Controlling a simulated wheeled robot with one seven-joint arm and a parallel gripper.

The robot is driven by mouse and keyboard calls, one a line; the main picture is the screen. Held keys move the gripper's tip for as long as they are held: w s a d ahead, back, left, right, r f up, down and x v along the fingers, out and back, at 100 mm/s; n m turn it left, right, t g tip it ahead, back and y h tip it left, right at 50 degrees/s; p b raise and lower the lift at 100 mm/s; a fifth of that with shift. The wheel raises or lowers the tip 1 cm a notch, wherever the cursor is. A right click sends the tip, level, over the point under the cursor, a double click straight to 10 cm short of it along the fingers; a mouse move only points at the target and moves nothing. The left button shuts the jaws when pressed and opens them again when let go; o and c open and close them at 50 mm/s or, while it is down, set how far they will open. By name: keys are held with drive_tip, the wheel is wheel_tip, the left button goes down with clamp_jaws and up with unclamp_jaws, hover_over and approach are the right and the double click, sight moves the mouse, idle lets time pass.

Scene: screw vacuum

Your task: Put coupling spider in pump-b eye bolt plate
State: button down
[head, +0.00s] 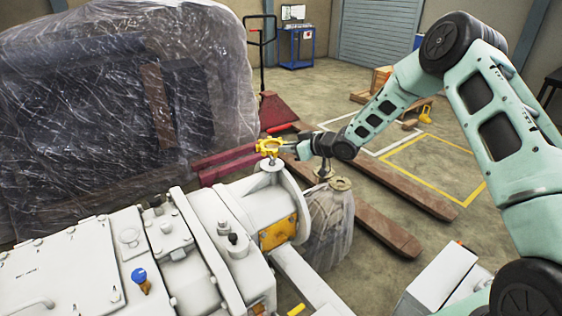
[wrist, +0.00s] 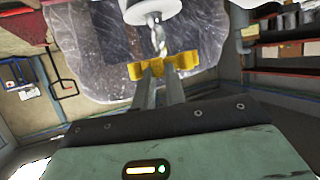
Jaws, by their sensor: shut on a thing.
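The coupling spider is a yellow, lobed ring (head: 269,146). My gripper (head: 283,148) is shut on it and holds it above the end of the white pump (head: 265,195). In the wrist view the spider (wrist: 186,60) sits between the tips of my gripper's two fingers (wrist: 162,68). A metal eye bolt (head: 271,165) stands on the pump's end flange just below the spider. In the wrist view a threaded metal piece (wrist: 157,38) on a white round part lies close to the spider; whether they touch I cannot tell. I cannot make out a separate plate at the eye bolt.
A blue-capped fitting (head: 139,277) stands on the pump housing. A plastic-wrapped load (head: 130,110) is behind at left. A wrapped drum-like object (head: 330,225) is right of the pump's end. A red pallet jack (head: 275,110) and wooden pallet boards (head: 395,230) are on the floor behind.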

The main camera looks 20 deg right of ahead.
drive_tip(key=shift+f+p, duration=0.55)
drive_tip(key=shift+f, duration=2.25)
drive_tip(key=shift+f, duration=0.2)
drive_tip(key=c, duration=1.5)
unclamp_jaws()
drive_tip(key=shift+o, duration=0.2)
drive_tip(key=shift+r, duration=0.15)
